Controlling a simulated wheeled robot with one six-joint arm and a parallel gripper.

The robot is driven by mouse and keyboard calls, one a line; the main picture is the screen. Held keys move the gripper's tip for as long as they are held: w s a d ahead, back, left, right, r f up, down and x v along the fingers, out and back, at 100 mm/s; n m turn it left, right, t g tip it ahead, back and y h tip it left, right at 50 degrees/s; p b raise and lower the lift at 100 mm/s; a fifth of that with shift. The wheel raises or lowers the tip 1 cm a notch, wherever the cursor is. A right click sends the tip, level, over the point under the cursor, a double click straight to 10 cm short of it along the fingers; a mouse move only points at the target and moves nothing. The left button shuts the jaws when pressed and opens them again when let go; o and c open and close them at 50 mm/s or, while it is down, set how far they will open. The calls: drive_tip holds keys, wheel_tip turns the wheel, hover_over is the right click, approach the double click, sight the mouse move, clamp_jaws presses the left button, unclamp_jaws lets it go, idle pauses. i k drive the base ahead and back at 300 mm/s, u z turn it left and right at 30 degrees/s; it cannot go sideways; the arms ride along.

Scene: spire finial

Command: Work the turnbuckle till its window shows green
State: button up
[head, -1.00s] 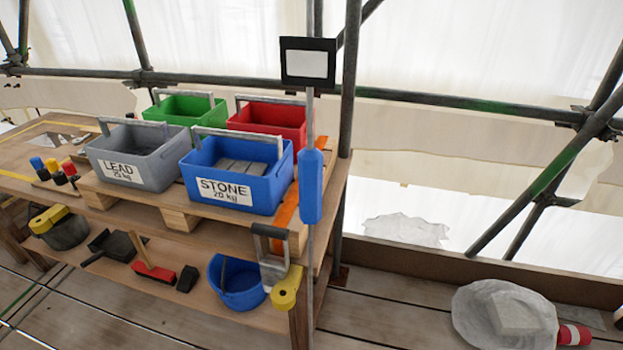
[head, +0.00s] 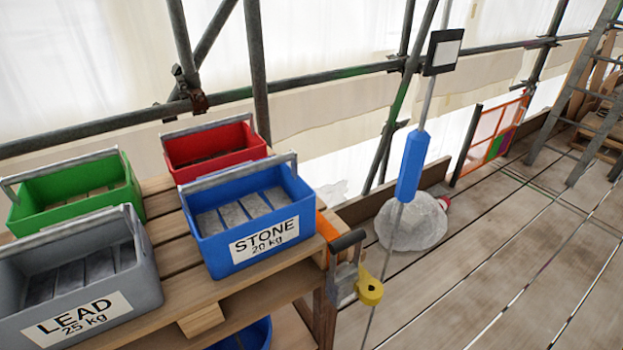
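A blue sleeve (head: 411,166), which looks like the turnbuckle body, sits on a thin grey rod or wire that leans slightly right at the top. Above it on the same line is a black-framed plate (head: 443,52) with a blank white panel, perhaps the window. No green shows on the panel or the sleeve. My gripper is not in view, and nothing is seen touching the sleeve.
A bench with a pallet (head: 167,264) holds a blue STONE bin (head: 221,251), a grey LEAD bin (head: 128,258), a green bin (head: 125,188) and a red bin (head: 213,148). A wrapped bundle (head: 412,226) lies behind the rod. Floorboards (head: 480,270) on the right are clear.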

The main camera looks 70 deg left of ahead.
sight(417, 145)
drive_tip(key=k, duration=0.95)
drive_tip(key=u, duration=0.9)
drive_tip(key=k, duration=1.1)
drive_tip(key=z, duration=1)
drive_tip(key=i, duration=2.55)
drive_tip(key=u, duration=0.3)
drive_tip(key=i, duration=1.3)
drive_tip(key=u, duration=1.65)
drive_tip(key=i, duration=0.95)
drive_tip(key=u, duration=0.9)
